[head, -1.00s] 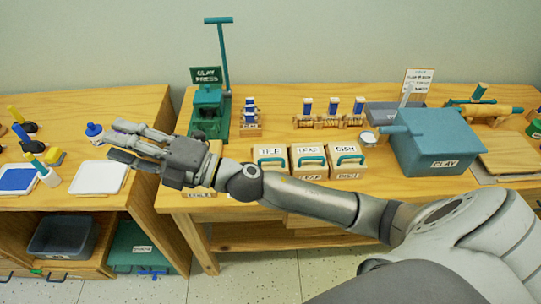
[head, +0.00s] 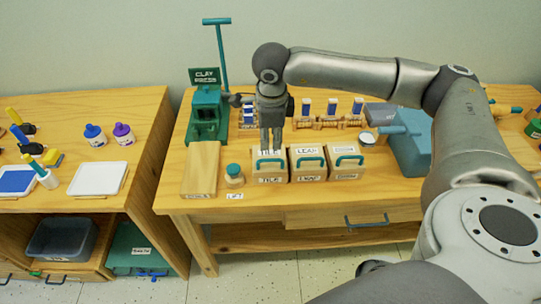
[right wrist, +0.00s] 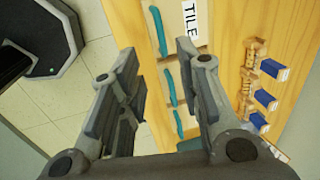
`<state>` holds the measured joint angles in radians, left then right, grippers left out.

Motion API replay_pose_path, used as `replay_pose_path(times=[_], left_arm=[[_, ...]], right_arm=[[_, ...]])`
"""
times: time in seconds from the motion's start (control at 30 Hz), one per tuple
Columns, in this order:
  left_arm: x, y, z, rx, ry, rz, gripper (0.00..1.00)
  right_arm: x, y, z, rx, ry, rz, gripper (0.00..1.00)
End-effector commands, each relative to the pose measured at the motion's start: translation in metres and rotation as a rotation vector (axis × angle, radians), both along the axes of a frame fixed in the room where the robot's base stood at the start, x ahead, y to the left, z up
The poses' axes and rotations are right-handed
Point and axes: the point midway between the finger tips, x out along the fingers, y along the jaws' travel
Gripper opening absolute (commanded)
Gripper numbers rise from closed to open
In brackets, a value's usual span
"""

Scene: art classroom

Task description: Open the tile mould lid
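The tile mould (head: 271,180) is the leftmost of three small wooden boxes with teal handles. Its front reads TILE and its lid is down. My right gripper (head: 271,148) points down at the lid from above and hides part of its label and handle. In the right wrist view, my right gripper (right wrist: 158,58) has its fingers apart with nothing between them. The TILE label (right wrist: 190,22) and a teal handle (right wrist: 158,32) lie beyond the fingertips. I cannot tell whether the fingers touch the lid. My left gripper is not in view.
The LEAF mould (head: 308,164) and a third mould (head: 345,163) stand close on the right. The clay press (head: 207,112) and stamp racks are behind. A teal clay bin (head: 408,150) is at right.

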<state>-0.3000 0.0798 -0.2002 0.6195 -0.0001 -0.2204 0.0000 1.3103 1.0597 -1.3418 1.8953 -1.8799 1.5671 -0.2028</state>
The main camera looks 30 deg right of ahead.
Motion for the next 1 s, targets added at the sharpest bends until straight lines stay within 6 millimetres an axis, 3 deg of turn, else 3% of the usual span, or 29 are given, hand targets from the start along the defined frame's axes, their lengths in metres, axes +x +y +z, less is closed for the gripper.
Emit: replay_pose_path(times=[0.17,0.6,0.8,1.0], left_arm=[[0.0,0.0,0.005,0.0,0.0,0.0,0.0],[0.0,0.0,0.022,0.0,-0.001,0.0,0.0],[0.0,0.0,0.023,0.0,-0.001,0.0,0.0],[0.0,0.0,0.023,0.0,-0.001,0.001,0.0]], right_arm=[[0.002,-0.005,-0.015,-0.01,0.005,-0.003,0.32],[0.015,-0.012,-0.09,-0.007,0.003,-0.004,0.32],[0.017,-0.013,-0.104,-0.007,0.003,-0.003,0.32],[0.017,-0.013,-0.105,-0.007,0.002,-0.002,0.32]])
